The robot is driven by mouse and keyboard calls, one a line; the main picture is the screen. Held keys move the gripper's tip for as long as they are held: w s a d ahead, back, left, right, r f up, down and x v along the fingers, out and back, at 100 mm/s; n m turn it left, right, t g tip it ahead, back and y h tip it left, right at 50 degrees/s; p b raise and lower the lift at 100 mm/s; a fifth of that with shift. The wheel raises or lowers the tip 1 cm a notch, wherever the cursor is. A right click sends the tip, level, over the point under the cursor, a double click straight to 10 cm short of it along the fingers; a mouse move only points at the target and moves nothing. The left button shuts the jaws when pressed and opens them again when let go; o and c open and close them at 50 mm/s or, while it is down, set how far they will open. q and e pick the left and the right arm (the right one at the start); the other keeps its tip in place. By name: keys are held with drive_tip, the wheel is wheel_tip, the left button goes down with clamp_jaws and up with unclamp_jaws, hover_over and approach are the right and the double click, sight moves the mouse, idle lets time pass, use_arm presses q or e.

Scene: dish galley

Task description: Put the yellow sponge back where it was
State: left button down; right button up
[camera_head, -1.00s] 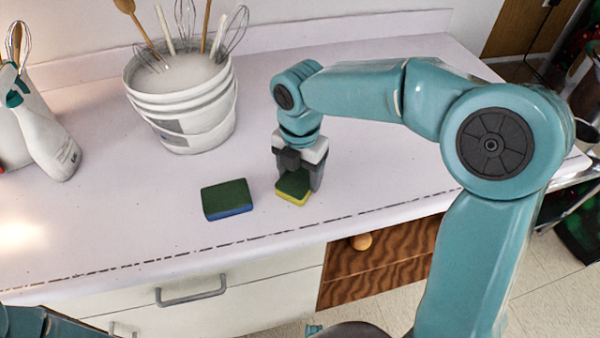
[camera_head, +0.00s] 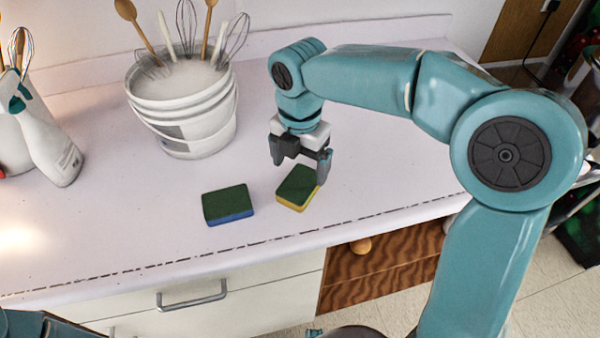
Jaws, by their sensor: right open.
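The yellow sponge (camera_head: 297,188), with a dark green top, lies flat on the white counter near its front edge. My right gripper (camera_head: 299,172) is open just above and behind the sponge. One finger hangs by the sponge's right side and the other is behind its left corner. The gripper holds nothing. Part of my left arm shows at the lower left corner, and its gripper is out of view.
A blue sponge (camera_head: 228,205) with a green top lies left of the yellow one, with a gap between them. A white bucket (camera_head: 185,110) of utensils and a spray bottle (camera_head: 45,140) stand behind. The counter (camera_head: 400,175) right of the sponge is clear.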

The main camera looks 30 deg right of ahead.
sight(300, 182)
wheel_tip(300, 182, up, 7)
drive_tip(key=shift+p, duration=0.45)
idle(0.3)
